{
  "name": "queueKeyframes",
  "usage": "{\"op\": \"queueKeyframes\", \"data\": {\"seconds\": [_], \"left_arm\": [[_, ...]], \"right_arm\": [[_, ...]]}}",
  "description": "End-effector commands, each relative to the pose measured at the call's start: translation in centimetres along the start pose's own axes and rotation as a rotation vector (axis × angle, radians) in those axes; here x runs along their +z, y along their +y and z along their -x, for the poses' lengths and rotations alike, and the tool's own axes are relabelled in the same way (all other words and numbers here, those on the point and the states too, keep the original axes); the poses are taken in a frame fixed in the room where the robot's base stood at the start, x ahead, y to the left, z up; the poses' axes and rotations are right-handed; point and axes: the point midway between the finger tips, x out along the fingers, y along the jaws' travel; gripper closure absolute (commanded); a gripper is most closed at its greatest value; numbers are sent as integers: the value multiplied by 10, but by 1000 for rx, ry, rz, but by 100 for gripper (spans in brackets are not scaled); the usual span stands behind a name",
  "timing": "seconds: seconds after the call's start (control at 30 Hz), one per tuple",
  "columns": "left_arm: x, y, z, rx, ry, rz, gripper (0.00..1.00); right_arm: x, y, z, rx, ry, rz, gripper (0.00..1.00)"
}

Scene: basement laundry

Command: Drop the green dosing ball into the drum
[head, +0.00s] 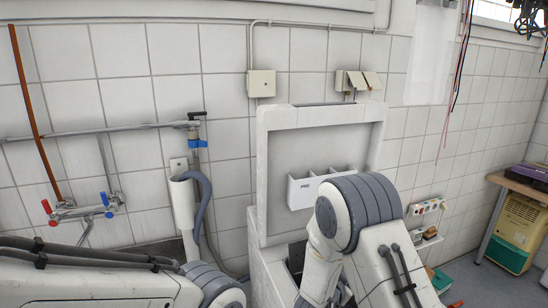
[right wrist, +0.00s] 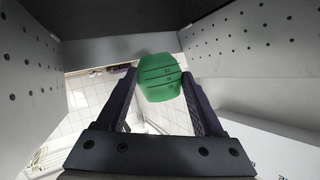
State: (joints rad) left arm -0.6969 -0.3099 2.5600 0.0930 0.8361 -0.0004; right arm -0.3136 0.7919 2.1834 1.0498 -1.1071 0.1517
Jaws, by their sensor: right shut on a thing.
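The green dosing ball (right wrist: 162,88) is between the two dark fingers of my right gripper (right wrist: 159,76) in the right wrist view. The gripper is shut on it. Grey walls with rows of holes, which look like the drum (right wrist: 238,40), stand on both sides of the ball and gripper. In the head view my right arm reaches down at the white washing machine (head: 264,180), whose lid stands open. My arm hides the right gripper, the ball and most of the opening there. My left arm shows at the lower left, its gripper out of view.
A white dispenser marked PRE (head: 302,190) sits on the inside of the raised lid. Taps (head: 80,208) and a grey hose (head: 206,200) are on the wall at left. A table (head: 520,185) with a yellow-green unit (head: 514,232) below stands at far right.

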Motion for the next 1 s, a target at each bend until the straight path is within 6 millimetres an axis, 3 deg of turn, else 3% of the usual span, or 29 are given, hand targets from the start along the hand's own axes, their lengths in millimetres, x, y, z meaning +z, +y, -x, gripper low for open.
{"op": "queueKeyframes", "data": {"seconds": [0.13,0.17,0.23,0.57,1.0], "left_arm": [[0,0,1,0,0,0,0],[0,0,1,0,0,0,0],[0,0,1,0,0,0,0],[0,0,0,0,0,0,0],[0,0,-2,0,0,0,0]], "right_arm": [[-1,0,0,0,0,0,93],[-1,0,0,0,0,0,27],[-1,0,0,0,0,0,1],[0,-1,5,-1,-1,1,0],[0,-1,83,-5,-1,1,0]]}}
